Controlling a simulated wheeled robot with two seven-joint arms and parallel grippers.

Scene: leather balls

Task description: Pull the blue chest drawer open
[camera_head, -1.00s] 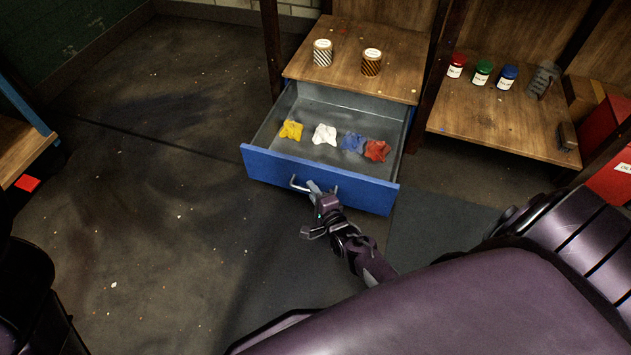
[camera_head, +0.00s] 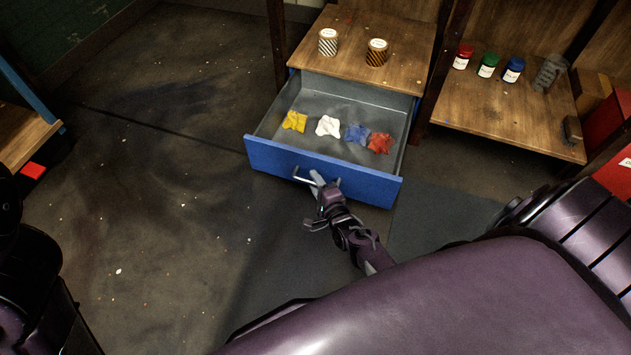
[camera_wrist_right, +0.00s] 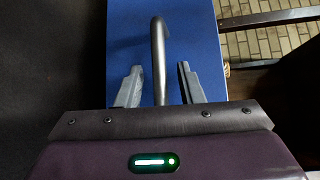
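The blue chest drawer (camera_head: 290,165) stands pulled out from under a wooden-topped chest (camera_head: 350,60), with its grey inside showing. It holds a yellow cloth (camera_head: 295,121), a white cloth (camera_head: 328,126), a blue cloth (camera_head: 357,134) and a red cloth (camera_head: 380,143). My right gripper (camera_head: 317,180) is at the drawer's metal handle (camera_head: 303,179). In the right wrist view the handle (camera_wrist_right: 158,50) runs between the two fingers of the gripper (camera_wrist_right: 159,80), with a gap on each side. My left gripper is out of view.
Two striped cans (camera_head: 327,42) (camera_head: 377,52) stand on the chest top. Red, green and blue jars (camera_head: 487,65) stand on a wooden shelf (camera_head: 500,110) at the right. A low wooden surface (camera_head: 22,135) is at the far left. The floor left of the drawer is mostly clear.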

